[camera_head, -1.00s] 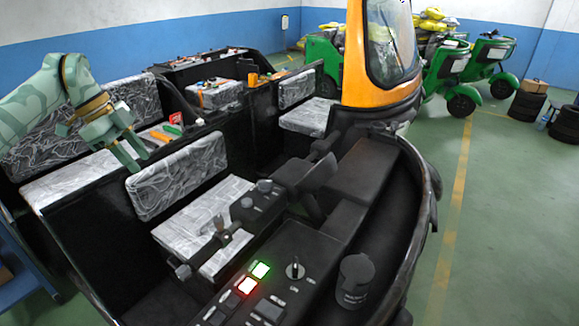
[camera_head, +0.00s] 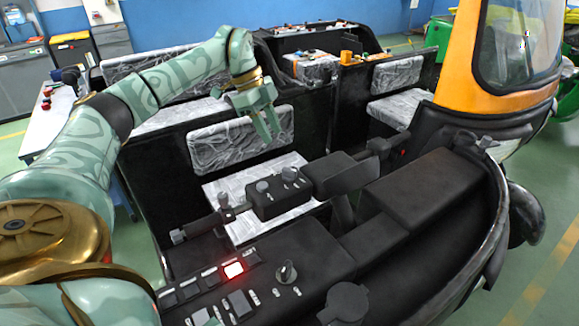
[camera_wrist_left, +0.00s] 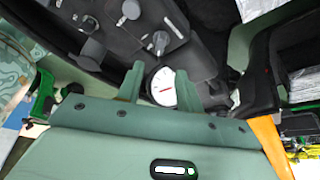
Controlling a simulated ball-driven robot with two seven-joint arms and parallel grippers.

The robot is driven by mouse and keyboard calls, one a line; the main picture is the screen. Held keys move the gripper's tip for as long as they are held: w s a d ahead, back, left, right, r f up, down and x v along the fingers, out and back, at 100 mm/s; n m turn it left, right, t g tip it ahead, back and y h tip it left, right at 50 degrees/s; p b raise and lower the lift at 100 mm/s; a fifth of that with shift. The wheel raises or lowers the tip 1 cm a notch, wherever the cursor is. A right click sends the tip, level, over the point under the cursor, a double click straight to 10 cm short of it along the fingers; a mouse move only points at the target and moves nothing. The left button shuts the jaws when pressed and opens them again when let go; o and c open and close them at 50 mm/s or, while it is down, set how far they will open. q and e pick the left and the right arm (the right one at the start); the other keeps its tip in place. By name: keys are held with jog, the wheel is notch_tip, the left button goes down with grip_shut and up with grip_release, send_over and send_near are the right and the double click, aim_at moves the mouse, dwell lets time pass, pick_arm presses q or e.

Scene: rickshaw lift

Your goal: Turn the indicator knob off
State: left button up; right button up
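A black handlebar control box (camera_head: 277,196) carries a grey round knob (camera_head: 262,186) and a second knob with a small lever (camera_head: 289,174). A knob or key with an upright grip (camera_head: 286,272) stands on the dashboard panel. I cannot tell which of these is the indicator knob. A dashboard switch (camera_head: 234,269) glows red; the switch beside it (camera_head: 250,257) is dark. My left gripper (camera_head: 269,133) is open and empty, above and behind the control box, apart from it. In the left wrist view its fingers (camera_wrist_left: 160,84) stand apart, with a white gauge (camera_wrist_left: 163,88) beyond them. My right gripper is hidden from both views.
The handlebar (camera_head: 222,216) crosses the dashboard (camera_head: 305,245). A black round cup-like part (camera_head: 346,301) stands at the front edge. A grey patterned seat back (camera_head: 240,140) is behind my left gripper. The orange cab frame (camera_head: 468,75) rises at the right.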

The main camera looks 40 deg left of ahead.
aim_at(288, 168)
pick_arm(q)
jog(key=x, duration=1.1)
jog(key=shift+w+b, duration=0.1)
jog(key=shift+b, duration=0.25)
grip_shut()
